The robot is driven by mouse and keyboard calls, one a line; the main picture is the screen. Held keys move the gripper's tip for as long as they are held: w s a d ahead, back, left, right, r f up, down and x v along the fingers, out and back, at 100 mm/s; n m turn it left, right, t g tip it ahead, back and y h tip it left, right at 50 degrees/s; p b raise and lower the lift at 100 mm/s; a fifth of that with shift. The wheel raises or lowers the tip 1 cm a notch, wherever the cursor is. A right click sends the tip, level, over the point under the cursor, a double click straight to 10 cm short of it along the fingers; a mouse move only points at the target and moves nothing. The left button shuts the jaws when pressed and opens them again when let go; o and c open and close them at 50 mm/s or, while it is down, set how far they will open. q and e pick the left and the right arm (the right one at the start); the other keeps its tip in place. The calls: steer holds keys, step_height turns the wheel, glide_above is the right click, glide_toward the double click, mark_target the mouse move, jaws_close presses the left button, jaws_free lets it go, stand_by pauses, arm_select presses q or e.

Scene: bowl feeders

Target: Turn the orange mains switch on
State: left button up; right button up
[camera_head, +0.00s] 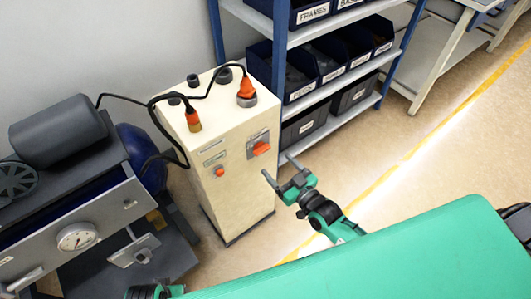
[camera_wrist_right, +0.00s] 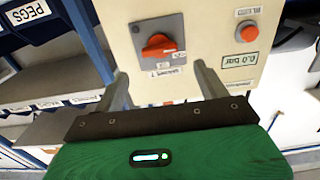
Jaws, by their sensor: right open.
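The orange mains switch (camera_head: 261,148) is a rotary knob on a grey plate on the side of a cream cabinet (camera_head: 238,189). In the right wrist view the orange knob (camera_wrist_right: 158,45) lies roughly crosswise, slightly tilted, on its plate. My right gripper (camera_head: 278,165) is open and empty, in front of the cabinet and just below the switch in the head view. In the wrist view its two fingers (camera_wrist_right: 162,78) point toward the panel, with the knob beyond and between them, apart from both.
An orange-red button (camera_head: 219,172) and a small display sit beside the switch. Cables with orange plugs (camera_head: 246,91) run from the cabinet top to the compressor (camera_head: 58,132) at left. A blue shelf with bins (camera_head: 318,60) stands behind. The floor at right is clear.

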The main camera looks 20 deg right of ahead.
mark_target(264, 151)
steer(key=x, duration=0.7)
steer(key=shift+w+a+f, duration=0.1)
steer(key=shift+w, duration=0.15)
steer(key=c, duration=1)
